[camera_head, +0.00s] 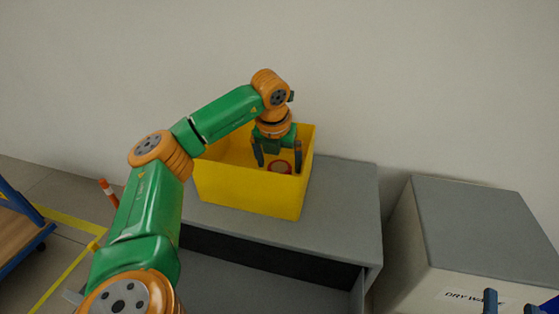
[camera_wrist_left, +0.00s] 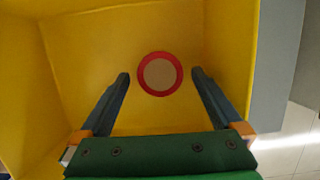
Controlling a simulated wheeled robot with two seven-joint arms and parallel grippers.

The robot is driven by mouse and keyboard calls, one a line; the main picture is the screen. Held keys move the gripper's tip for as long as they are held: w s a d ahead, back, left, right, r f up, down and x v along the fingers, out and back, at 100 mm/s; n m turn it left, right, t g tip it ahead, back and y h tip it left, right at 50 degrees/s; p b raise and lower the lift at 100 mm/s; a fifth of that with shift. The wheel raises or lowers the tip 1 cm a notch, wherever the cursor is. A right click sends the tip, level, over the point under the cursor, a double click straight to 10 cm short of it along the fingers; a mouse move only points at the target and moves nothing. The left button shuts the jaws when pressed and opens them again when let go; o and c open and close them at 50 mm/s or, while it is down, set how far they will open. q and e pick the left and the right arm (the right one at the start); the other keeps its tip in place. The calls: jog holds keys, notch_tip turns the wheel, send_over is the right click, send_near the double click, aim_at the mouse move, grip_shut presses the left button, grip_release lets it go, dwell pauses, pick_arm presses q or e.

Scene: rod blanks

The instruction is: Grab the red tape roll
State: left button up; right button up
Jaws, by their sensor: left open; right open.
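The red tape roll (camera_wrist_left: 160,91) lies flat on the floor of the yellow box, a red ring around a tan middle. In the head view the red tape roll (camera_head: 280,167) shows partly between my left fingers. My left gripper (camera_head: 278,168) is inside the box, pointing down, open and empty. In the left wrist view my left gripper (camera_wrist_left: 160,74) has one finger on each side of the roll, with gaps on both sides. I cannot tell how far above the roll the fingertips are. My right gripper (camera_head: 508,304) shows only its fingertips at the bottom right, open.
The yellow box (camera_head: 245,190) has high walls and stands on a grey cabinet (camera_head: 345,210) with an open front. A box with a grey top (camera_head: 480,215), labelled "DRY WA...", stands to the right. A cart (camera_head: 15,235) is at far left.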

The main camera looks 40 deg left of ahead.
pick_arm(q)
jog(key=shift+w+f, duration=0.1)
jog(key=shift+f, duration=0.35)
jog(key=c, duration=1.3)
pick_arm(e)
jog(key=r, duration=0.1)
jog(key=r+t, duration=0.1)
jog(key=shift+s+a+r+t+y, duration=0.15)
jog(key=shift+s+r+t+y, duration=0.15)
jog(key=shift+r+t, duration=0.1)
